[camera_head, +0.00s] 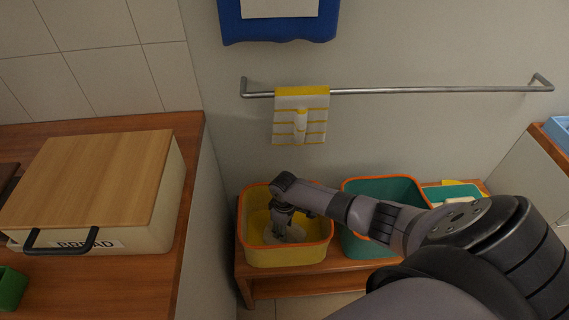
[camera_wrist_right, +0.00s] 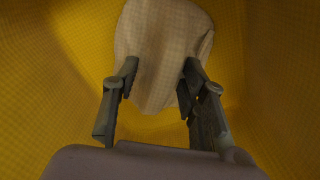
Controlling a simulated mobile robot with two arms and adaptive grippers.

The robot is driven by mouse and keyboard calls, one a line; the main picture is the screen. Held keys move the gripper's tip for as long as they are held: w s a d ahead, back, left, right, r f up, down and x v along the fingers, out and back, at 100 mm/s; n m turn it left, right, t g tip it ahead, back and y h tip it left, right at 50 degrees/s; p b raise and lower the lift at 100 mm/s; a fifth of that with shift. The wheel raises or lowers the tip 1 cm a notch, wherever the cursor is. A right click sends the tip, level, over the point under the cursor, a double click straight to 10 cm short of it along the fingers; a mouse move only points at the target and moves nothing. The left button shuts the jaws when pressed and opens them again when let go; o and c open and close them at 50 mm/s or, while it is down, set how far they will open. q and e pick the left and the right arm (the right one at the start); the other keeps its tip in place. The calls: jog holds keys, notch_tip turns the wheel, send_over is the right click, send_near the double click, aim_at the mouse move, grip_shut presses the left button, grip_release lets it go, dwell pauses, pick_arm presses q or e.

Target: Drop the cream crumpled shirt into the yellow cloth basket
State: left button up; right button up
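The cream crumpled shirt (camera_wrist_right: 165,45) is inside the yellow cloth basket (camera_head: 286,256), which has an orange rim. The shirt also shows as a pale patch low in the basket in the head view (camera_head: 294,234). My right gripper (camera_head: 281,230) reaches down into the basket, over the shirt. In the right wrist view its two fingers (camera_wrist_right: 160,75) stand apart, with the near part of the shirt between and beyond them. I see no clear pinch on the cloth. My left gripper is not in view.
A teal basket with an orange rim (camera_head: 358,246) stands right of the yellow one on a low wooden bench (camera_head: 262,287). A towel (camera_head: 300,127) hangs from a wall rail (camera_head: 430,90). A bread box (camera_head: 95,190) sits on the left counter (camera_head: 150,275).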

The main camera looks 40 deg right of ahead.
jog(key=shift+o, duration=0.6)
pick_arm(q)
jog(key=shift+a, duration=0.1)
pick_arm(e)
jog(key=shift+r, duration=3.95)
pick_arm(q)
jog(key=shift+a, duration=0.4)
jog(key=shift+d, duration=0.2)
